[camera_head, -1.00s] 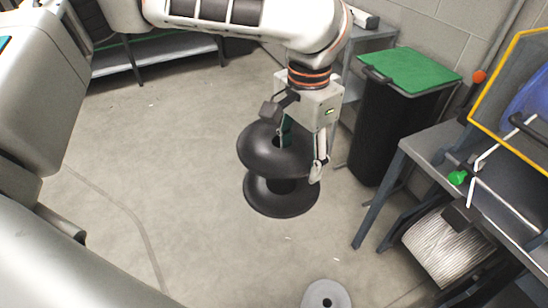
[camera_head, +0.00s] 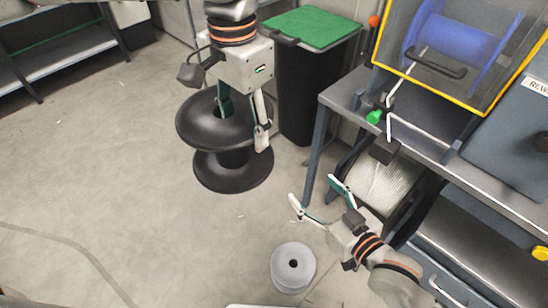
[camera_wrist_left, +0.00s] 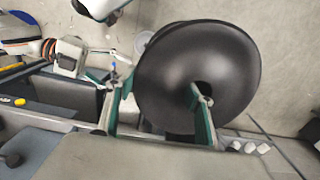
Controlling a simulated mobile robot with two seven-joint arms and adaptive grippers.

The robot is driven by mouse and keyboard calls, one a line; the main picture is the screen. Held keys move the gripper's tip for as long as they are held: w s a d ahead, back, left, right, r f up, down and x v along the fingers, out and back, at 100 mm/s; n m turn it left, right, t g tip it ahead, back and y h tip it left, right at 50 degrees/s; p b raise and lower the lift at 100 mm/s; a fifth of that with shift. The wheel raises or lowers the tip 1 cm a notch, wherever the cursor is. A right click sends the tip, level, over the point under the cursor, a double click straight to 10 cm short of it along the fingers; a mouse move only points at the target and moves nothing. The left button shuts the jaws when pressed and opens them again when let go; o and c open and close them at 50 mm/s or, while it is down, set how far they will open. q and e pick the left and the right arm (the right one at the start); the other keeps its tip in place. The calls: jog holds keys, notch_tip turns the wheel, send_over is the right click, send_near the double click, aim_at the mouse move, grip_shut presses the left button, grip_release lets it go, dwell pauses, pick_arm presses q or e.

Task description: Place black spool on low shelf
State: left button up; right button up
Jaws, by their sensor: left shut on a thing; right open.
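My left gripper (camera_head: 243,118) is shut on the black spool (camera_head: 190,128), one finger in its central hole and the other outside its rim. The spool is upright with wide round flanges, and appears held above the floor. In the left wrist view the left gripper (camera_wrist_left: 157,93) clasps the black spool (camera_wrist_left: 215,55), whose round face fills the middle. My right gripper (camera_head: 315,195) is open and empty in front of the workbench. A low grey shelf (camera_head: 75,53) runs under a bench at the far left; whether it is the task's shelf I cannot tell.
A black bin with a green lid (camera_head: 312,26) stands behind the spool. A workbench (camera_head: 350,97) at right carries a yellow-framed guard with a blue spool (camera_head: 450,42). A white-wound reel (camera_head: 383,187) sits below it. A grey spool (camera_head: 293,262) lies on the floor.

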jog(key=a+r+n+y, duration=0.25)
jog(key=a+r, duration=0.25)
jog(key=r, duration=0.3)
jog(key=n+g+y, duration=0.2)
jog(key=y, duration=0.2)
send_near(229, 130)
notch_tip(229, 130, down, 4)
jog(key=w, duration=0.3)
jog(key=x, duration=1.1)
jog(key=shift+w+a, duration=0.15)
jog(key=shift+a, duration=0.05)
jog(key=shift+c, duration=0.3)
jog(key=c, duration=1.5)
pick_arm(q)
jog(key=o, duration=2.1)
jog(key=shift+c, duration=0.2)
jog(key=shift+r, duration=0.1)
